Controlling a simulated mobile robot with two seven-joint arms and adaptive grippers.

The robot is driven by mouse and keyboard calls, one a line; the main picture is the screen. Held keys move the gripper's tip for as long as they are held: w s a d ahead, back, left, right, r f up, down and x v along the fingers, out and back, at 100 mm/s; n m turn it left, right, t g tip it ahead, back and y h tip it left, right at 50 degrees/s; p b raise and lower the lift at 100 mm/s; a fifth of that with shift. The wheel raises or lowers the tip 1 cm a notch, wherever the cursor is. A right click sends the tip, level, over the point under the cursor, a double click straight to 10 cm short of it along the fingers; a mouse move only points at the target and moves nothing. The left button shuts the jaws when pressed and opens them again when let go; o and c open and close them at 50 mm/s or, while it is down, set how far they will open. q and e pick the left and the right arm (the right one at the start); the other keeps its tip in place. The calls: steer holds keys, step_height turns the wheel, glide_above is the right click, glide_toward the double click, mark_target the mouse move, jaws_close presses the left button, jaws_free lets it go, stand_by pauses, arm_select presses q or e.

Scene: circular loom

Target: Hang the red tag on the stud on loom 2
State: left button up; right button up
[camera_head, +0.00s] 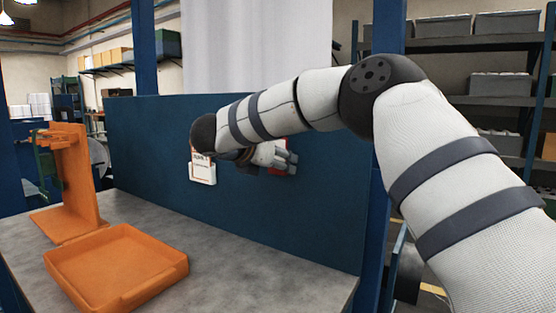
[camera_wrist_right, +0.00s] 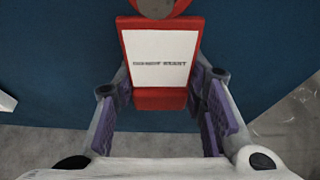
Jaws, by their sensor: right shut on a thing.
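The red tag (camera_wrist_right: 160,98) has a white label with dark print and fills the middle of the right wrist view. My right gripper (camera_wrist_right: 163,112) is shut on its lower part, with purple finger pads at both sides. A round grey shape (camera_wrist_right: 155,7) shows within the tag's red top end; I cannot tell whether it is the stud or the tag's hole. In the head view the gripper (camera_head: 279,156) is close to the blue panel (camera_head: 300,210), with red edges of the tag (camera_head: 292,169) around its fingers. My left gripper is out of view.
A white card with a red border (camera_head: 202,168) is on the panel, left of the gripper. An orange tray (camera_head: 165,277) and an orange stand (camera_head: 85,185) are on the grey bench (camera_head: 250,277). The bench below the gripper is clear.

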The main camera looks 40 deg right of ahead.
steer(key=shift+a, duration=0.1)
steer(key=f+v, duration=0.1)
steer(key=v, duration=0.5)
steer(key=shift+a+p, duration=0.2)
steer(key=shift+p, duration=0.25)
